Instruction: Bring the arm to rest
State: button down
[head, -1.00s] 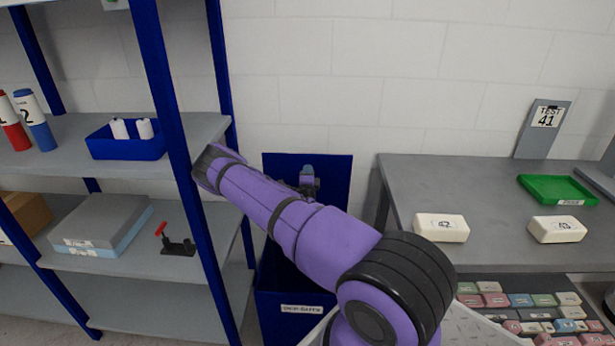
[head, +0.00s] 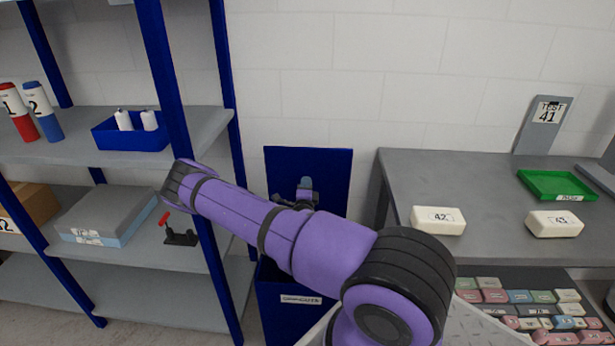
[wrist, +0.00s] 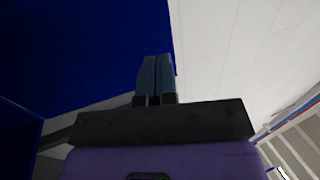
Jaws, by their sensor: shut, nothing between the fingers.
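My purple arm (head: 265,225) reaches up and left across the middle of the head view, its elbow end near the left shelf's blue post. My gripper shows in the wrist view (wrist: 156,78), its two fingers side by side, shut and empty. In the head view only a small part of the gripper (head: 306,185) shows behind the arm, in front of a blue panel. The rest of it is hidden by the arm.
A shelf unit (head: 75,285) with blue posts stands close on the left. A blue bin (head: 280,310) stands behind the arm. A grey table (head: 470,180) on the right bears two white blocks (head: 438,220) and a green tray (head: 530,178).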

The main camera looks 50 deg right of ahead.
jog(key=shift+s+a, duration=0.55)
jog(key=shift+a, duration=0.1)
jog(key=s+a+r+m+g+y, duration=0.15)
jog(key=s+r+m+g, duration=0.25)
jog(key=r+m+g, duration=0.5)
jog(key=s+a+r+m+g, duration=0.35)
jog(key=r+m, duration=0.35)
jog(key=m, duration=0.4)
jog(key=s+a+r+m+g+y, duration=0.15)
jog(key=s+r+m+g, duration=0.25)
jog(key=r+m+g, duration=0.5)
jog(key=s+a+r+m+t+y, duration=0.4)
jog(key=s+a+r+m, duration=0.1)
jog(key=a, duration=0.4)
jog(key=s+a+r+m+t+y, duration=0.4)
jog(key=s+a+r+m+y, duration=0.1)
jog(key=s+a+r, duration=0.2)
jog(key=s+a+r+m+t+y, duration=0.4)
jog(key=s+a+r+m+t, duration=0.1)
jog(key=a, duration=0.7)
jog(key=shift+s+r+y, duration=0.3)
jog(key=shift+s+r, duration=0.55)
jog(key=shift+s, duration=0.55)
jog(key=shift+d, duration=0.2)
